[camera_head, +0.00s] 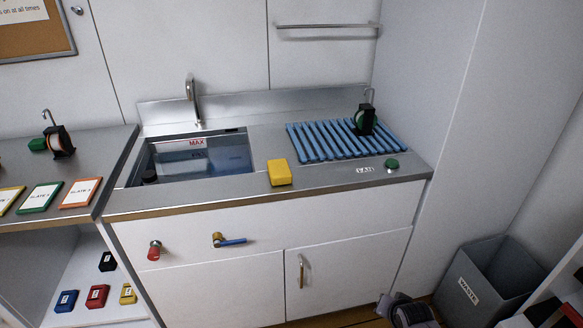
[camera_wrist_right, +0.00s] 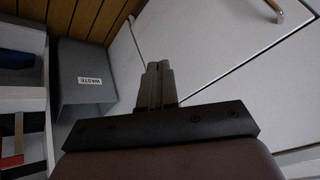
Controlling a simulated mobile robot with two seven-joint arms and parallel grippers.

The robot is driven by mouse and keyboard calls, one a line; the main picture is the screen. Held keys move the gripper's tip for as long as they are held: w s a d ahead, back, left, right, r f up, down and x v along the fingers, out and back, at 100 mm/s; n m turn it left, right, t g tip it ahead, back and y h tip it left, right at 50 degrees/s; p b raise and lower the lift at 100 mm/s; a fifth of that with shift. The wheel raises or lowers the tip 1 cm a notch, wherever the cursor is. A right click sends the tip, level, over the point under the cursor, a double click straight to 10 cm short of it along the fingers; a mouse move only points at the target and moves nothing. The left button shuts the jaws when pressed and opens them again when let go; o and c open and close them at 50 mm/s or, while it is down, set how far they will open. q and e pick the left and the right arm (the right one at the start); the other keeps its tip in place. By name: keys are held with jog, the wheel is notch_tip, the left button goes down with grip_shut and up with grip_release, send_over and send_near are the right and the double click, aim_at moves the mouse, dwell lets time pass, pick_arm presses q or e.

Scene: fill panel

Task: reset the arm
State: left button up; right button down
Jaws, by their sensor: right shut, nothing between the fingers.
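My right gripper (camera_wrist_right: 157,68) is shut and empty in the right wrist view, its two fingers together. It is in front of the white cabinet doors, with the waste bin to the left in that view. Part of my right arm shows at the bottom edge of the head view, low in front of the cabinet and left of the bin. My left arm and gripper are not in view.
The counter holds a sink (camera_head: 200,160), a yellow block (camera_head: 280,173), a blue rack (camera_head: 310,146) and a green button (camera_head: 392,164). A red knob (camera_head: 154,251) and blue-handled valve (camera_head: 229,240) stick out in front. A grey waste bin (camera_head: 483,285) stands at right.

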jog(key=s+d+r+h, duration=0.1)
jog(key=d+r+h, duration=0.15)
jog(key=d, duration=0.95)
jog(key=s+d+r+h, duration=0.15)
jog(key=d+r, duration=0.25)
jog(key=d, duration=0.8)
jog(key=s+d+r+h, duration=0.1)
jog(key=d+r+h, duration=0.15)
jog(key=d, duration=0.95)
jog(key=s+a+f+n+t+y, duration=0.15)
jog(key=s+a+n, duration=0.3)
jog(key=a, duration=0.45)
jog(key=s+a+f+n+t+y, duration=0.1)
jog(key=s+a+f+n+y, duration=0.15)
jog(key=s+a+n, duration=0.4)
jog(key=s+a+r+n+y, duration=0.15)
jog(key=s+a, duration=0.25)
jog(key=a, duration=0.4)
jog(key=s+a+r+n+y, duration=0.1)
jog(key=s+a+r+y, duration=0.2)
jog(key=s+a, duration=0.3)
jog(key=w+a+m, duration=0.1)
jog(key=a+m, duration=0.4)
jog(key=a, duration=0.6)
jog(key=shift+w+a+t, duration=0.2)
jog(key=shift+w+t, duration=0.1)
jog(key=shift+t, duration=0.15)
